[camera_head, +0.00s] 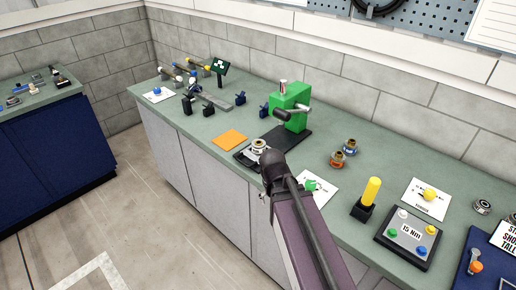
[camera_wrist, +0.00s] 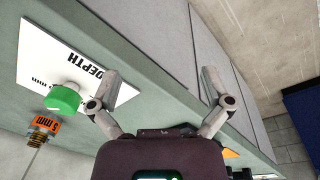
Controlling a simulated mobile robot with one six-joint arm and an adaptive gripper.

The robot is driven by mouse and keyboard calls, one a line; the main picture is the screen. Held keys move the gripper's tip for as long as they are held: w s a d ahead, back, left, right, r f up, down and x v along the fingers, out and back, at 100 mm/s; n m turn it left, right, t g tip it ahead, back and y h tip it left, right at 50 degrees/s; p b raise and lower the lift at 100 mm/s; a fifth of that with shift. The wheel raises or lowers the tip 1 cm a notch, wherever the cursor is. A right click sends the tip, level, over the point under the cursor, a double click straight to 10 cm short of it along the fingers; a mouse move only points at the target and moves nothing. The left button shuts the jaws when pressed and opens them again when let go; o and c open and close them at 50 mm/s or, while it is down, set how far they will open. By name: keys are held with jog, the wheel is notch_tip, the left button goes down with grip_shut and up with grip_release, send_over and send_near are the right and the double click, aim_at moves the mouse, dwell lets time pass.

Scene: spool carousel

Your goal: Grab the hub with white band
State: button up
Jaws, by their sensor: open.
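A small silvery round piece with a pale ring (camera_head: 259,146) sits on a dark base on the bench in the head view, just beyond the end of my arm. It may be the hub with white band, but it is too small to be sure. My gripper (camera_wrist: 161,84) is open in the wrist view, its two fingers wide apart with nothing between them. It hangs over the bench's front edge. In the head view my arm hides most of it. No white-banded hub shows in the wrist view.
An orange-banded piece (camera_wrist: 40,131) and a green knob (camera_wrist: 63,97) on a white card lie left of my fingers. A green press (camera_head: 291,106) stands behind the silvery piece. A yellow post (camera_head: 371,191) and a torque box (camera_head: 408,238) stand right.

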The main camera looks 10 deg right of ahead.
jog(key=w+a+r+m+t+h, duration=0.25)
jog(key=w+m+t+h, duration=0.2)
jog(key=w, duration=0.55)
jog(key=m+t+h, duration=0.3)
jog(key=t, duration=0.1)
send_near(257, 145)
jog(key=shift+b+v, duration=0.4)
jog(key=shift+v, duration=0.55)
jog(key=shift+d, duration=0.1)
jog(key=b+x, duration=0.4)
jog(key=x, duration=0.3)
jog(key=shift+w+d+f, duration=0.1)
jog(key=shift+w+f, duration=0.1)
jog(key=shift+f, duration=0.05)
jog(key=shift+w+d+f, duration=0.1)
jog(key=shift+w+d, duration=0.2)
jog(key=shift+d, duration=0.05)
